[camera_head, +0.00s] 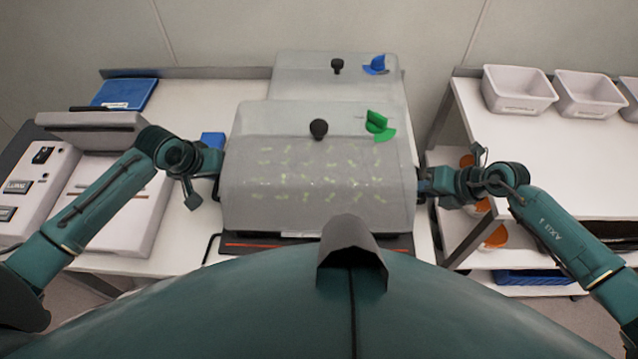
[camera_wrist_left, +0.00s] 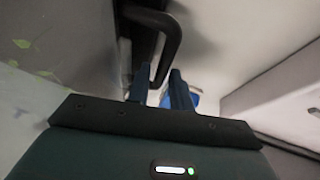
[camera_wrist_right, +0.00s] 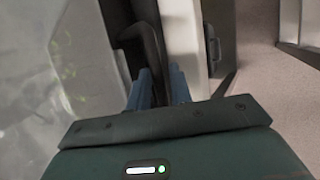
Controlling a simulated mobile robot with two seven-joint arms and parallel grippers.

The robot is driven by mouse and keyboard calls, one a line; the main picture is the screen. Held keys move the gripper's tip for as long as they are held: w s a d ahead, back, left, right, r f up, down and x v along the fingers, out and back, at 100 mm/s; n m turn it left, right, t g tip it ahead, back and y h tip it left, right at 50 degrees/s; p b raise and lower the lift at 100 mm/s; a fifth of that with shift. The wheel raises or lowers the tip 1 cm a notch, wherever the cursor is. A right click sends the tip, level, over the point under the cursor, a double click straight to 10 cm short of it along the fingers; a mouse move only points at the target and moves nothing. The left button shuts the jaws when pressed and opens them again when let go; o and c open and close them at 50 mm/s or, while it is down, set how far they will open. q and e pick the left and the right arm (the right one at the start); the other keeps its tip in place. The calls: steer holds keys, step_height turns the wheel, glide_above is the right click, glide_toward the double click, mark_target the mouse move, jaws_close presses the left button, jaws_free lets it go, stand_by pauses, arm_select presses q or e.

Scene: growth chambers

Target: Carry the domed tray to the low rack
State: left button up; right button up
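The domed tray (camera_head: 290,210) is centred in front of me in the head view. It has a clear dome over small green seedlings, with a black knob (camera_head: 318,128) and a green vent (camera_head: 377,125) on top. My left gripper (camera_head: 216,165) is at its left side, with its fingers close around a black handle (camera_wrist_left: 172,38). My right gripper (camera_head: 426,182) is at its right side, its fingers close around another black handle (camera_wrist_right: 150,45). I cannot tell whether the tray is clear of the bench. No low rack can be told for certain.
A second dome with a blue vent (camera_head: 376,64) stands directly behind. A white machine (camera_head: 115,205) and a blue case (camera_head: 125,93) are at left. At right, a white table (camera_head: 480,110) bears pale bins (camera_head: 518,90); orange items (camera_head: 497,236) and a blue crate (camera_head: 535,277) sit below.

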arm_select(q)
jaws_close()
arm_select(e)
jaws_close()
stand_by(0.9)
arm_select(q)
steer(key=shift+w+r, duration=0.1)
steer(key=shift+r, duration=0.1)
arm_select(e)
steer(key=shift+w+r, duration=0.1)
steer(key=shift+r, duration=0.1)
